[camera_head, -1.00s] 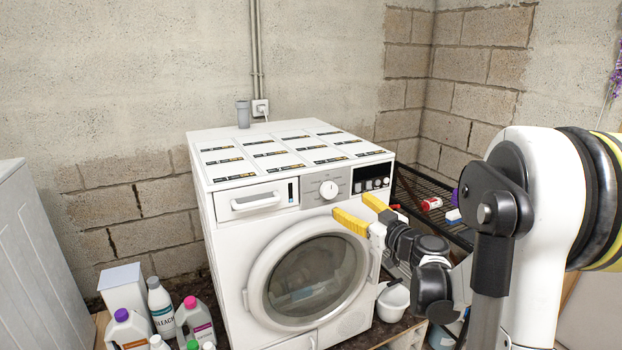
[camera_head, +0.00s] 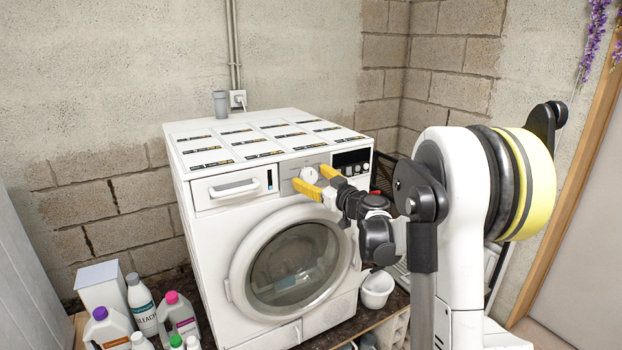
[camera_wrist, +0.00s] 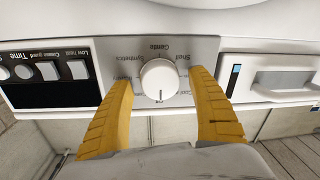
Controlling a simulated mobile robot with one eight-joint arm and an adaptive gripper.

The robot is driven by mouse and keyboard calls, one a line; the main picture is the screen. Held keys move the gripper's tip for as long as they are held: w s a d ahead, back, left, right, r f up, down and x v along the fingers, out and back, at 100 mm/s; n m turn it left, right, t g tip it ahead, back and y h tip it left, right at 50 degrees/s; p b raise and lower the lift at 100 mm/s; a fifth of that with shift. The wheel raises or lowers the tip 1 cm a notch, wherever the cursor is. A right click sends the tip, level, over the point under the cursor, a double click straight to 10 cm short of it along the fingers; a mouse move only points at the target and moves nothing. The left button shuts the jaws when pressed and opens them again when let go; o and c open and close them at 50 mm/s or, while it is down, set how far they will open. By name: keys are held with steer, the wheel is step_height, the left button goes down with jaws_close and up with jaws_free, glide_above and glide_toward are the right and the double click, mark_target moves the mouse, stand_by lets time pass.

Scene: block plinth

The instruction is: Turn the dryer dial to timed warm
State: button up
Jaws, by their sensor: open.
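The white dryer (camera_head: 212,255) stands against the wall, its round door (camera_head: 297,265) shut. Its white dial (camera_head: 309,174) sits on a grey panel, partly hidden by my gripper in the head view. In the wrist view the dial (camera_wrist: 160,80) is seen upside down, with printed words such as "Gentle" and "Synthetics" around it. A dark mark on the dial points toward the bottom of that view. My gripper (camera_head: 314,180) is open. Its yellow fingers (camera_wrist: 160,95) stand one on each side of the dial, with a gap visible on both sides.
A dark display with buttons (camera_wrist: 45,75) lies on one side of the dial and a drawer handle (camera_wrist: 285,85) on the other. Bottles (camera_head: 142,305) and a white box (camera_head: 102,288) stand at left.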

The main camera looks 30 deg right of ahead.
steer(key=c, duration=1.2)
